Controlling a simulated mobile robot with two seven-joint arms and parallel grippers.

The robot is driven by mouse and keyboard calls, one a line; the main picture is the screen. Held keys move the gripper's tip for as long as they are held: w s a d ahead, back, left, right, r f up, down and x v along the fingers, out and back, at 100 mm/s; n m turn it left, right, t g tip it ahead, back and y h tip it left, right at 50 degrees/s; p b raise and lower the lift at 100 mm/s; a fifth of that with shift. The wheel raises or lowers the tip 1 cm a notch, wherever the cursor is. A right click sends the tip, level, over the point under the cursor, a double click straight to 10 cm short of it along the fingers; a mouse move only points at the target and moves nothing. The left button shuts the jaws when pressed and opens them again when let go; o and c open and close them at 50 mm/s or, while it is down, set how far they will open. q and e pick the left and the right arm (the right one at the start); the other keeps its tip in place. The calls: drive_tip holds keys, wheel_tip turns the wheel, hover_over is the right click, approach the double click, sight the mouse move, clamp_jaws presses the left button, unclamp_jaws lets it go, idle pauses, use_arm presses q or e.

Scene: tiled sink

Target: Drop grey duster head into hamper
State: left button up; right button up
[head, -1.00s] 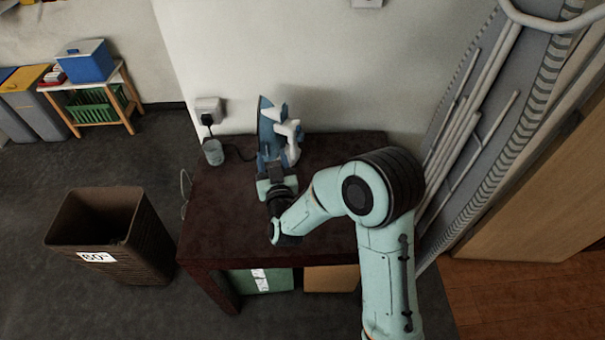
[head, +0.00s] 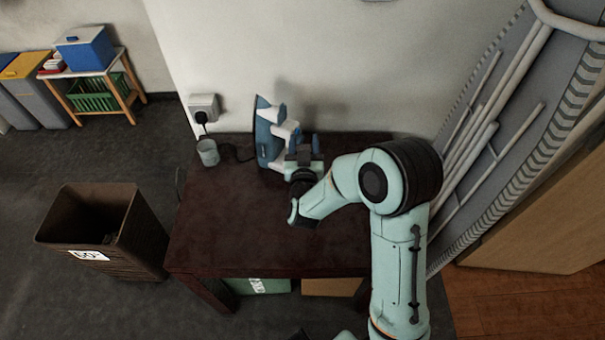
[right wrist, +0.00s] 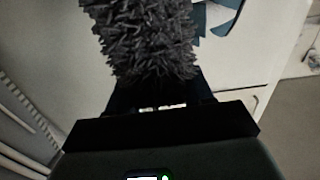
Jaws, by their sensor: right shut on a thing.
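The grey duster head (right wrist: 148,40) is a shaggy dark grey bundle in the right wrist view, held between the jaws of my right gripper (right wrist: 160,100). In the head view my right gripper (head: 304,150) is above the back of the dark table, just right of the iron; the duster head cannot be made out there. The hamper (head: 150,245) is a brown, open-topped woven bin with a white label, standing on the floor left of the table. My left gripper is not in view.
A blue and white iron (head: 264,132) stands upright on the dark table (head: 225,235). A grey cup (head: 208,152) and a plugged-in cord are at its back left. Boxes sit under the table. The tabletop's front left is clear.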

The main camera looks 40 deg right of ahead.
wheel_tip(320, 180, down, 12)
drive_tip(key=shift+r+b, duration=0.15)
drive_tip(key=shift+b, duration=0.25)
drive_tip(key=shift+f, duration=0.2)
drive_tip(key=o, duration=1.3)
